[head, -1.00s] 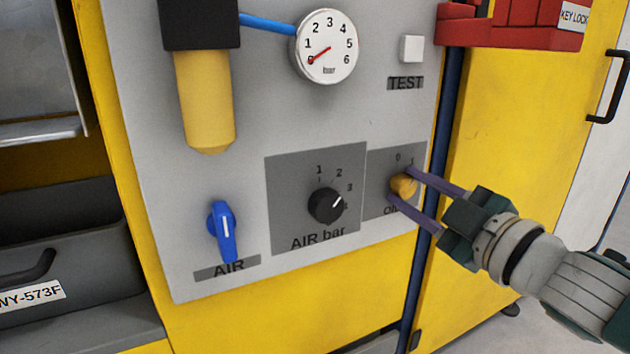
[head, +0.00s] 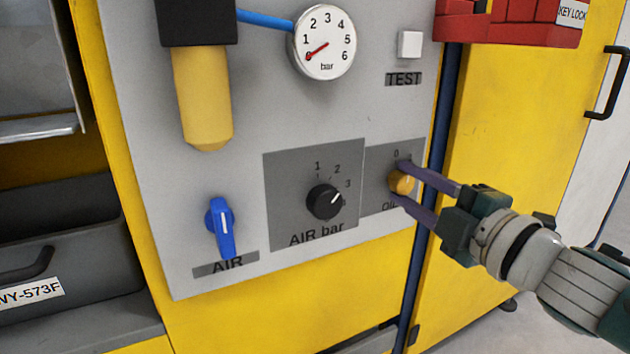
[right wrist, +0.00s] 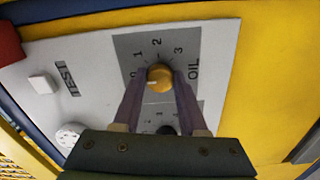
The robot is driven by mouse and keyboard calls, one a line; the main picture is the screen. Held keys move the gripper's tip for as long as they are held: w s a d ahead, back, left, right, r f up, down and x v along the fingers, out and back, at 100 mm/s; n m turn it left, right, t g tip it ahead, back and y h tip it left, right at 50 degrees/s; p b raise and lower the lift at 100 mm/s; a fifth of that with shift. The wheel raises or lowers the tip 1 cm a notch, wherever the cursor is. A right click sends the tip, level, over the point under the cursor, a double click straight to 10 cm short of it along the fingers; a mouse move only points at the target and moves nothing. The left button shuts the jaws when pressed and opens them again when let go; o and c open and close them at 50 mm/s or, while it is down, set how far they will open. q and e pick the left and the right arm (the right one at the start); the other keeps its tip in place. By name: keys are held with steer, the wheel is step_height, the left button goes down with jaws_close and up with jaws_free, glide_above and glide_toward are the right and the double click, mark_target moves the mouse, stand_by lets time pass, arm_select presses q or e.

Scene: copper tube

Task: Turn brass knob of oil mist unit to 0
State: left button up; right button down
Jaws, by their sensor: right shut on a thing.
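The brass knob (head: 402,182) sits on a dark grey plate marked OIL at the right of the control panel in the head view. In the right wrist view the brass knob (right wrist: 160,77) is ringed by the marks 0, 1, 2 and 3. A pale mark on its face points left, toward the 0 side. My right gripper (head: 401,181) is shut on the knob, one purple finger on each side. The fingers also show in the right wrist view (right wrist: 159,88). In the head view they hide part of the scale. My left gripper is not in view.
The black AIR bar knob (head: 324,202) is just left of the oil plate, and the blue AIR valve (head: 219,228) is farther left. A gauge (head: 324,42) and a white TEST button (head: 410,44) are above. A red lock box (head: 510,25) is at top right.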

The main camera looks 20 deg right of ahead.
steer(key=shift+c, duration=2.2)
jaws_free()
steer(key=s+p, duration=0.3)
steer(key=s, duration=0.7)
steer(key=shift+d, duration=0.35)
steer(key=shift+w, duration=0.1)
